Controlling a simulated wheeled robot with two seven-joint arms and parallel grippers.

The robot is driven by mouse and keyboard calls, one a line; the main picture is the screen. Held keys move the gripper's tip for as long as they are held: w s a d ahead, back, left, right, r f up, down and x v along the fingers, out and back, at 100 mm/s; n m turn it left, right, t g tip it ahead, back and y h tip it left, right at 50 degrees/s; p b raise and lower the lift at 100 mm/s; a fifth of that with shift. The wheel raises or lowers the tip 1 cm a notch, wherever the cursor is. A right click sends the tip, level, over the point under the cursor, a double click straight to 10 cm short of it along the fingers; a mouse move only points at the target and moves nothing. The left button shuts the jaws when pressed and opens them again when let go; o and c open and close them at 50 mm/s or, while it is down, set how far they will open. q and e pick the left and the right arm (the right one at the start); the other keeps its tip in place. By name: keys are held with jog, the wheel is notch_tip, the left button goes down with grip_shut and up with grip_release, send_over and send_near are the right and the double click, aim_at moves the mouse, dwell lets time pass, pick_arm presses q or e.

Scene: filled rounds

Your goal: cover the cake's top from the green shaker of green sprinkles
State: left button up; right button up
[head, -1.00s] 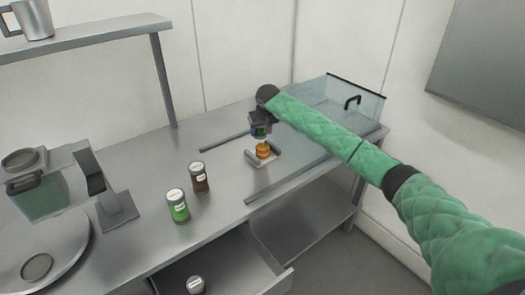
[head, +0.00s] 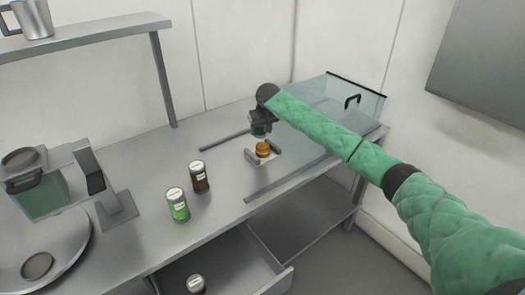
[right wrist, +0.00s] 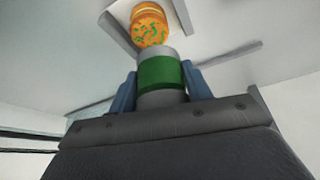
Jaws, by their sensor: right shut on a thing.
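The small orange-brown round cake (head: 263,149) sits on a pale plate between two short grey bars on the counter. In the right wrist view its top (right wrist: 150,30) bears scattered green sprinkles, with orange showing between them. My right gripper (head: 259,126) is just above the cake. It is shut on the green shaker, a grey cylinder with a green band (right wrist: 160,73), whose grey end points towards the cake. The shaker shows only as a small dark green patch in the head view. Its exact tilt is hard to tell. My left gripper is not in view.
A green-labelled jar (head: 178,205) and a brown-labelled jar (head: 199,177) stand on the counter (head: 225,190) left of the cake. Another jar (head: 196,285) is in the open drawer below. A machine with a round pan stands at left. A clear box (head: 345,100) is behind my right arm.

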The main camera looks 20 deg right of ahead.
jog(key=shift+r, duration=0.1)
jog(key=shift+r+p, duration=2.05)
jog(key=shift+r, duration=0.4)
jog(key=shift+s+f, duration=0.1)
